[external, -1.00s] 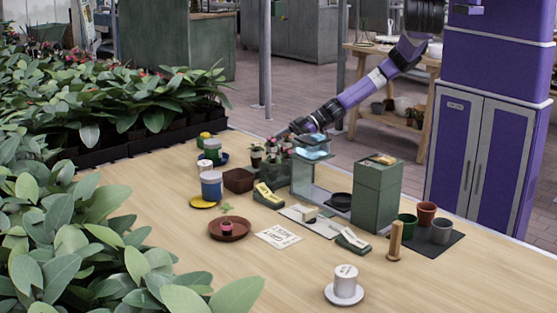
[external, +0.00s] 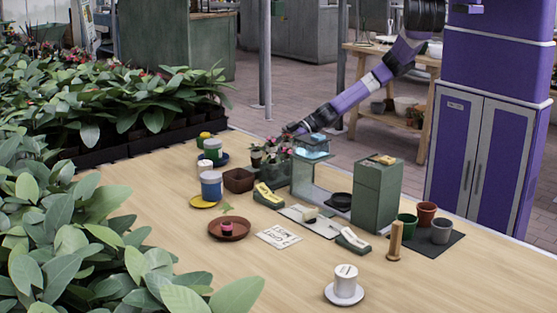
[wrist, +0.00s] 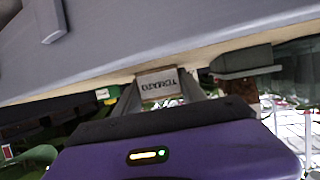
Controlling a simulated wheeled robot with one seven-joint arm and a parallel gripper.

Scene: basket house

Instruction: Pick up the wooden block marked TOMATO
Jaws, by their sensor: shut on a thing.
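The wooden block marked TOMATO (wrist: 158,84) shows in the wrist view, with its lettered face toward the camera. My gripper (wrist: 160,92) is shut on it, one finger on each side. In the external view my gripper (external: 291,129) is at the far edge of the table, just above and behind the potted pink flowers (external: 272,152). The block cannot be made out in that view.
A green-framed stand with a glassy top (external: 312,150) and a green box (external: 378,190) are close to the right of the flowers. The front of the wooden table (external: 180,270) has free room.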

